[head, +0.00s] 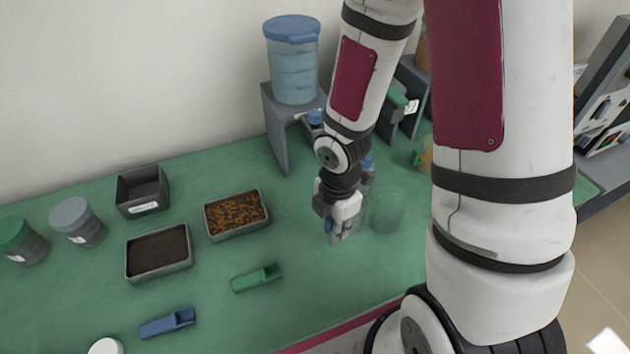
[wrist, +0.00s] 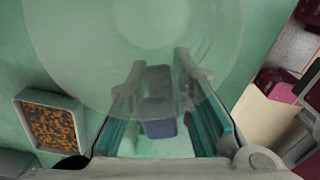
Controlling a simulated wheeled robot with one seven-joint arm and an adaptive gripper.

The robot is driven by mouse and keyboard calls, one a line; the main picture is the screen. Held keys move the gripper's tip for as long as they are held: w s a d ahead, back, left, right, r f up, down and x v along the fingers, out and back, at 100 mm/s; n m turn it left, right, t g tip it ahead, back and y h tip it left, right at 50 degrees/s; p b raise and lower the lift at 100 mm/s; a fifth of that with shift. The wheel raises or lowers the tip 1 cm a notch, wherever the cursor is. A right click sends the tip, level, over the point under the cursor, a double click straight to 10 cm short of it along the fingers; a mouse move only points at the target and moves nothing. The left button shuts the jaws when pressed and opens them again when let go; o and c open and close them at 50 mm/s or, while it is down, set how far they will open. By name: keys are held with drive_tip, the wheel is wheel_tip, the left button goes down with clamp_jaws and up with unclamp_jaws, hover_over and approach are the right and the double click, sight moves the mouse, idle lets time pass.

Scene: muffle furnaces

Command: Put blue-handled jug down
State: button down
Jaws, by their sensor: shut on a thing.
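The blue-handled jug is clear and see-through; its body (head: 386,212) shows faintly just right of my gripper (head: 340,238) in the head view. In the wrist view the jug's round body (wrist: 135,45) fills the upper middle. Its blue-grey handle (wrist: 160,127) lies between the two fingers of my gripper (wrist: 160,95), which is shut on it. The jug looks upright over the green bench (head: 90,320). I cannot tell whether its base touches the bench. My arm and gripper hide part of the handle in the head view.
Left of my gripper are a tray of orange-brown pieces (head: 237,214), a dark-filled tray (head: 159,252) and a green scoop (head: 257,278). A water dispenser (head: 292,62) stands on a grey stand (head: 277,135) behind. Bare bench lies between scoop and gripper.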

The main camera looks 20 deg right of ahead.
drive_tip(key=shift+w+f+b, duration=0.2)
drive_tip(key=shift+w+b, duration=0.35)
drive_tip(key=shift+w+f+b, duration=0.15)
drive_tip(key=shift+w+b, duration=0.4)
drive_tip(key=w+b, duration=0.3)
drive_tip(key=b, duration=0.2)
drive_tip(key=shift+f, duration=0.1)
drive_tip(key=w, duration=0.3)
drive_tip(key=w+b, duration=0.1)
drive_tip(key=w, duration=0.6)
drive_tip(key=shift+w+a+f, duration=0.1)
drive_tip(key=shift+w+f, duration=0.1)
drive_tip(key=shift+f, duration=0.2)
drive_tip(key=shift+f+b, duration=0.65)
drive_tip(key=shift+f, duration=1.05)
drive_tip(key=shift+f, duration=0.1)
drive_tip(key=c, duration=1.4)
unclamp_jaws()
